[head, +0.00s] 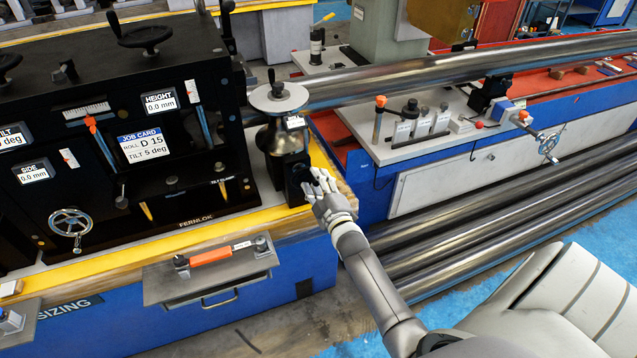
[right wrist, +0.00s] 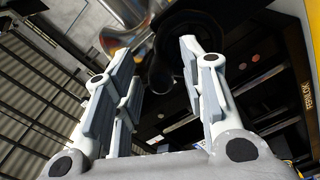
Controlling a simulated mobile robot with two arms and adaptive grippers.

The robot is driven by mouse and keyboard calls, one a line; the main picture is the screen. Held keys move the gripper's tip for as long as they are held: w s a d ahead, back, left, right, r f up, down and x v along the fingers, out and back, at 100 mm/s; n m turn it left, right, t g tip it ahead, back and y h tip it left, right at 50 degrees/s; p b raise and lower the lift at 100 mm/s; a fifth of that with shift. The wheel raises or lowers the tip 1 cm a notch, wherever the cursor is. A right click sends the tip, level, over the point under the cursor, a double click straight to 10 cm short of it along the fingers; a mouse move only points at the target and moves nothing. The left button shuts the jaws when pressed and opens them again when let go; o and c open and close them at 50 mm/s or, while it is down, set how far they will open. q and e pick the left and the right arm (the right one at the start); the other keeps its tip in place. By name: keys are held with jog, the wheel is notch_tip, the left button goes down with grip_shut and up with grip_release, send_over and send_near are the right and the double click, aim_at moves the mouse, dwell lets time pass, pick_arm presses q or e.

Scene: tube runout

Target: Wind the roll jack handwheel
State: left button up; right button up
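A pale disc-shaped handwheel (head: 278,97) with a black upright knob (head: 272,76) sits on top of the roll jack stand. A shiny waisted metal roll (head: 283,140) is below it, above a black base (head: 289,177). My right gripper (head: 318,182) is in front of that base, below and to the right of the handwheel, apart from the wheel. In the right wrist view its fingers (right wrist: 150,75) are spread with nothing held. A dark rounded part (right wrist: 165,70) shows beyond and between them; I cannot tell whether they touch it. My left gripper is not in view.
A black panel (head: 140,185) with a job card (head: 140,145) and smaller handwheels (head: 71,224) stands left. A shelf (head: 210,272) with an orange-handled tool (head: 211,256) juts out in front. Long steel tubes (head: 460,240) lie low at right.

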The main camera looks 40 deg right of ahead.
jog(key=shift+s+a+p, duration=0.15)
jog(key=shift+s+p, duration=0.25)
jog(key=shift+s, duration=0.15)
jog(key=shift+p+v, duration=1.05)
jog(key=shift+v, duration=1.25)
jog(key=shift+s, duration=0.15)
jog(key=shift+f, duration=0.1)
